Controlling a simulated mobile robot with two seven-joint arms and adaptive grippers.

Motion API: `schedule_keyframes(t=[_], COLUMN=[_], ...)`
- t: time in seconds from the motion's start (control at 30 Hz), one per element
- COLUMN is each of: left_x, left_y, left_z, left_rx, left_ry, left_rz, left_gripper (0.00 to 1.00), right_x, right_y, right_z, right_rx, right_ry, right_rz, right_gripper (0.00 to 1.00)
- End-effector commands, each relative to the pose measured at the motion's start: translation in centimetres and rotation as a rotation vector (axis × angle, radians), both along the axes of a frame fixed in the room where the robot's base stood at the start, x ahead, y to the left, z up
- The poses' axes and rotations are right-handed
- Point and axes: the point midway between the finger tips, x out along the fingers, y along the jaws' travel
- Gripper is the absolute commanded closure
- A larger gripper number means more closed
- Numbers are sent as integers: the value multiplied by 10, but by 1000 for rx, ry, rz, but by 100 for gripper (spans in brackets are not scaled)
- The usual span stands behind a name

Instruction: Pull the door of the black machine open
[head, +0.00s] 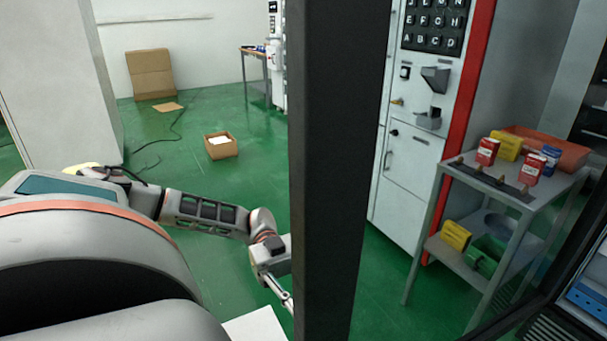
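A tall black upright (329,170), which looks like the edge of the black machine's door, stands close in front of me at mid-picture. To its right I see through what seems to be the door's glass. A dark bottom rail (510,325) slants up to the right. My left gripper (284,300) reaches in from the left and sits against or just behind the upright's lower left edge. Its fingertips are partly hidden, so I cannot tell whether they touch or grip the door. My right gripper is not in view.
A grey trolley (418,265) with red, yellow and blue boxes and an orange bin (560,150) stands at right. Behind it is a white and red machine (407,205). A small open carton (222,152) and a cable lie on the green floor at left, which is otherwise mostly clear.

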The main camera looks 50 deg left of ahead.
Motion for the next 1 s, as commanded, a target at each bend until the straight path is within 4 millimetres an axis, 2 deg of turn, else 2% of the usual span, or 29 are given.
schedule_keyframes(t=[0.67, 0.7, 0.77, 1.0], left_x=[1, 1, 1, 1], left_y=[0, 0, 0, 0], left_z=[-1, -1, -1, -1], left_rx=[3, 3, 2, 1], left_ry=[0, 0, 1, 1], left_rz=[1, 1, 1, 1], left_gripper=[100, 86, 72, 72], right_x=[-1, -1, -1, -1], right_y=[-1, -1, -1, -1], right_z=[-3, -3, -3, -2], right_rx=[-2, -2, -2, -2], right_ry=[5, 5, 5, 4], right_rz=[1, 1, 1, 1], right_gripper=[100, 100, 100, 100])
